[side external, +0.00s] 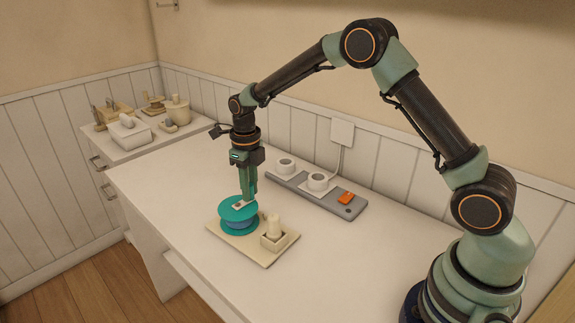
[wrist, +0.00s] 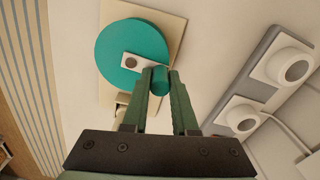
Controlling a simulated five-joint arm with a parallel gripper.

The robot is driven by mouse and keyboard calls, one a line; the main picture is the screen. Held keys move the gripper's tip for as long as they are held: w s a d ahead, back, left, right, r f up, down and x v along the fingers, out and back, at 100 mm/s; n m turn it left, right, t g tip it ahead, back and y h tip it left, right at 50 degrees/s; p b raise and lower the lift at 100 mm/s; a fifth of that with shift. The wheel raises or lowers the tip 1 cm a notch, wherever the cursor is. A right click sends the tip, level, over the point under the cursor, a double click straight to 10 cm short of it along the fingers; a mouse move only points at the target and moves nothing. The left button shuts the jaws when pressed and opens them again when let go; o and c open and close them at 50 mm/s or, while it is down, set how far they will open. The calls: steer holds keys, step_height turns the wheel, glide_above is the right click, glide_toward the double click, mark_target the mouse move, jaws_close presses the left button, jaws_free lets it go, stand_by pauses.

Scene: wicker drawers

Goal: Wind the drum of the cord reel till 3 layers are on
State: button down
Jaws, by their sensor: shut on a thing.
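The cord reel has a teal drum (side external: 238,208) with blue cord (side external: 239,223) wound between its flanges, on a cream base board (side external: 268,255). In the wrist view the drum's round top flange (wrist: 118,48) fills the upper left. A pale crank arm (wrist: 131,62) lies on the flange, with a teal crank knob (wrist: 160,80) at its end. My gripper (side external: 247,200) points down over the drum, its fingers (wrist: 160,78) shut on the knob. The number of cord layers cannot be told; the top flange hides much of the cord.
A cream post in a square block (side external: 274,235) stands on the board beside the drum. Behind lies a grey power strip (side external: 330,198) with white plugs and an orange switch (side external: 346,198). A side cabinet (side external: 150,138) holds several cream items. The table front is clear.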

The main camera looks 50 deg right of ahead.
steer(key=shift+r, duration=0.1)
steer(key=c, duration=0.7)
jaws_free()
step_height(320, 180, up, 12)
steer(key=shift+r, duration=0.1)
